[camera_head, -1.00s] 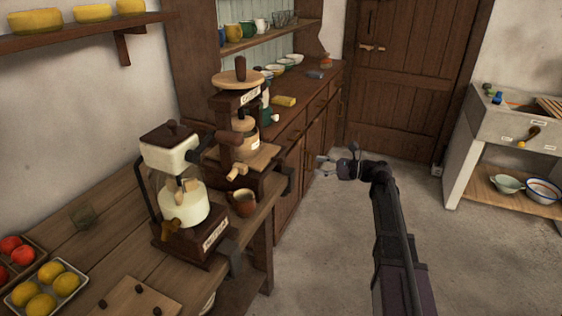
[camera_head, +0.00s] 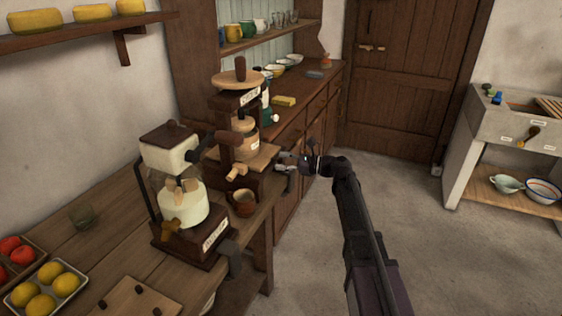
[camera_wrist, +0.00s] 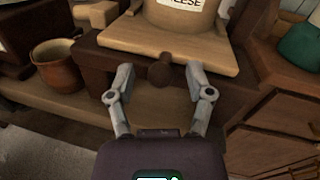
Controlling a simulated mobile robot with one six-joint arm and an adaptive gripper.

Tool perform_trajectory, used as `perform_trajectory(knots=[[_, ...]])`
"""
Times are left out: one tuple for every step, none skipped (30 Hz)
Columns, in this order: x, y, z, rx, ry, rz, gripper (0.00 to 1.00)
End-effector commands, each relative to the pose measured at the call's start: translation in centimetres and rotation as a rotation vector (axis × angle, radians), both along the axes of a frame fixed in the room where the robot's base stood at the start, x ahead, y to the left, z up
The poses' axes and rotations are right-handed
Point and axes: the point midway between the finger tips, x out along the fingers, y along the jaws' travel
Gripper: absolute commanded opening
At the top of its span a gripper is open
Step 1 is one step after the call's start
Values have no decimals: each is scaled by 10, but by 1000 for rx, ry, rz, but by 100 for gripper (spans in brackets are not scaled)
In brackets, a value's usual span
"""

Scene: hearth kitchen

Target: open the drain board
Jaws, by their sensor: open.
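The cheese press stands on the wooden counter, with a pale drain board (camera_head: 257,155) under its labelled tub. In the wrist view the drain board (camera_wrist: 170,44) juts toward me, and a dark round knob (camera_wrist: 160,74) sits at its front edge. My gripper (camera_head: 284,162) is at the right side of the press in the head view. In the wrist view my gripper (camera_wrist: 159,72) is open, with one finger on each side of the knob. I see gaps between the fingers and the knob; touch is not clear.
A brown mug (camera_head: 244,203) stands by the press and shows at left in the wrist view (camera_wrist: 57,64). A cream-coloured machine (camera_head: 183,200) stands nearer on the counter. The floor (camera_head: 420,220) to the right is clear, before a stone sink (camera_head: 500,128).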

Motion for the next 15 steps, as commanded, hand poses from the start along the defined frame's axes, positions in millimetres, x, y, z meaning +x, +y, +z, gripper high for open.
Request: perform_trajectory(knots=[[1, 3, 0, 0, 0, 1, 67], [1, 5, 0, 0, 0, 1, 67], [1, 6, 0, 0, 0, 1, 67], [1, 7, 0, 0, 0, 1, 67], [1, 8, 0, 0, 0, 1, 67], [1, 8, 0, 0, 0, 1, 67], [1, 8, 0, 0, 0, 1, 67], [1, 8, 0, 0, 0, 1, 67], [1, 8, 0, 0, 0, 0, 67], [1, 8, 0, 0, 0, 0, 67], [1, 8, 0, 0, 0, 0, 67], [1, 8, 0, 0, 0, 0, 67], [1, 8, 0, 0, 0, 0, 67], [1, 8, 0, 0, 0, 0, 67], [1, 8, 0, 0, 0, 0, 55]])
